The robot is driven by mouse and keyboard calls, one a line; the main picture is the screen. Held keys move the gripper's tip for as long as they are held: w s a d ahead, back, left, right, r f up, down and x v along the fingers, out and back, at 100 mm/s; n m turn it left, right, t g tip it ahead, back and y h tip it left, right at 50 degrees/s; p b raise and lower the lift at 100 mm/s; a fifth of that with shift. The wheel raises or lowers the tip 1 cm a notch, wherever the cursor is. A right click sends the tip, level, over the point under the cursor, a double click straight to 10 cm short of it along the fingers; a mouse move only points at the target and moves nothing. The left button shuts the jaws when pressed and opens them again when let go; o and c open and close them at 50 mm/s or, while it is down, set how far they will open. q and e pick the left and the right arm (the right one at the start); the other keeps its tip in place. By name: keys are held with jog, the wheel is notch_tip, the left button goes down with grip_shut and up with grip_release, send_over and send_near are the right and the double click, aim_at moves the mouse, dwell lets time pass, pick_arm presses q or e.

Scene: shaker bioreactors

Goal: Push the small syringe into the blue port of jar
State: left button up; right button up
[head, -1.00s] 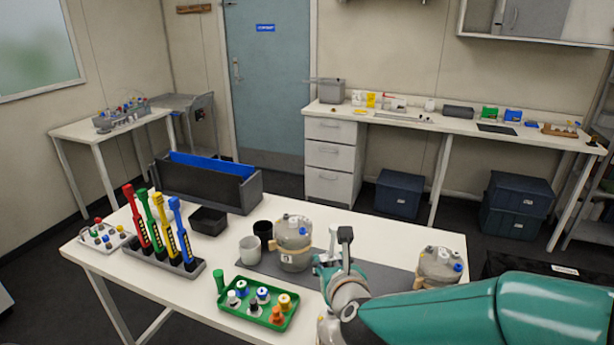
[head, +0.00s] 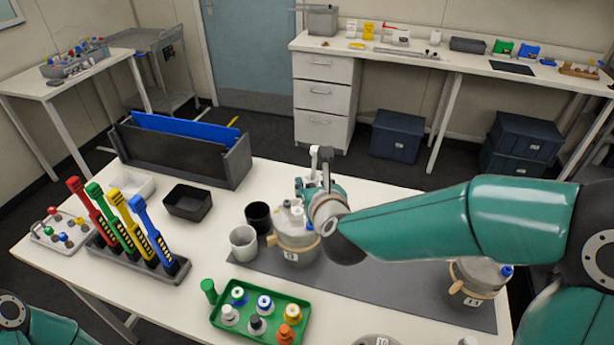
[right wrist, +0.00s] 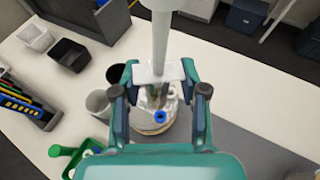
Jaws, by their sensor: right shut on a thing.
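My right gripper (head: 308,188) is shut on a small white syringe, beside and above the near jar (head: 293,247) in the head view. The syringe's pale shaft (right wrist: 160,38) and flat flange (right wrist: 158,74) show between the fingers (right wrist: 160,90) in the right wrist view. The grey jar (right wrist: 152,124) with a tan band lies beneath the gripper there. Its blue port (right wrist: 160,117) shows just below the flange in the picture. I cannot tell whether the syringe touches the jar. The gripper and arm partly hide the jar lid in the head view. My left gripper is out of view.
A second jar (head: 478,279) stands at the right on the dark mat (head: 400,283). White (head: 243,241) and black (head: 258,217) cups stand close left of the near jar. A green tray (head: 247,329) holds several bottles. A coloured-tool rack (head: 128,263) is at left.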

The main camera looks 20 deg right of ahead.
jog(key=shift+a+f+b, duration=0.2)
jog(key=shift+f+b, duration=0.35)
jog(key=shift+f, duration=0.55)
jog(key=shift+s+f+b, duration=0.1)
jog(key=shift+f+b, duration=0.35)
jog(key=shift+f, duration=0.5)
jog(key=shift+n, duration=0.4)
jog(key=shift+s+d+b, duration=0.1)
jog(key=shift+b, duration=0.7)
jog(key=shift+f+b, duration=0.55)
jog(key=shift+b, duration=0.35)
jog(key=shift+b, duration=0.75)
dwell(1.4)
